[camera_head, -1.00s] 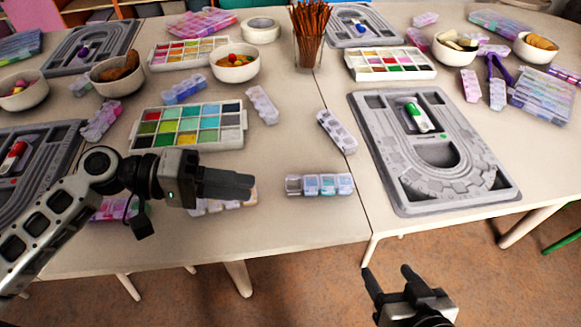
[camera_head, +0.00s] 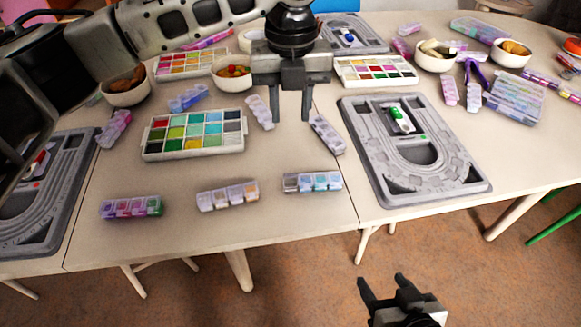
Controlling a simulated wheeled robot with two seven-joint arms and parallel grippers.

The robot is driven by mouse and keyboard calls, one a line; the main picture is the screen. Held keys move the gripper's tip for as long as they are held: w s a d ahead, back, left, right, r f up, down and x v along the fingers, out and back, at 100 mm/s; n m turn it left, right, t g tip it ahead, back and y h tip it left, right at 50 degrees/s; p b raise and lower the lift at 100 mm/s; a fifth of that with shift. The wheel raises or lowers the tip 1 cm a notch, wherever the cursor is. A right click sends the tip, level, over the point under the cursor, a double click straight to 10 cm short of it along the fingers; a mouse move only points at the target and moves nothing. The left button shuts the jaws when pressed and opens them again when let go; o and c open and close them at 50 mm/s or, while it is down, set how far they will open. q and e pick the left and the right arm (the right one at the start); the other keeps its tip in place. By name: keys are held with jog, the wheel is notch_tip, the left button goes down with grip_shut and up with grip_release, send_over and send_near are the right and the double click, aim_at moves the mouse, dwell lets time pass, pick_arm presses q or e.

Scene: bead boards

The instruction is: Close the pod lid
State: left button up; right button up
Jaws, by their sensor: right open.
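At this size I cannot tell which lid stands open. My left gripper (camera_head: 292,116) is open and empty, its fingers pointing down, and shows beyond the front row. In the picture its fingers lie between a pale pod (camera_head: 259,112) and a purple-grey pod (camera_head: 327,135). My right gripper (camera_head: 384,282) is open and empty, in front of the table's edge.
A bead tray (camera_head: 194,134) with coloured compartments stands behind the front pods. A grey bead board (camera_head: 456,176) lies to the right. The tabletop between the front pods and the bead tray is clear.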

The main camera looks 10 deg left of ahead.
aim_at(291, 176)
pick_arm(q)
notch_tip(291, 176, down, 16)
jog(key=shift+r, duration=0.15)
jog(key=shift+c, duration=0.3)
jog(key=c, duration=0.6)
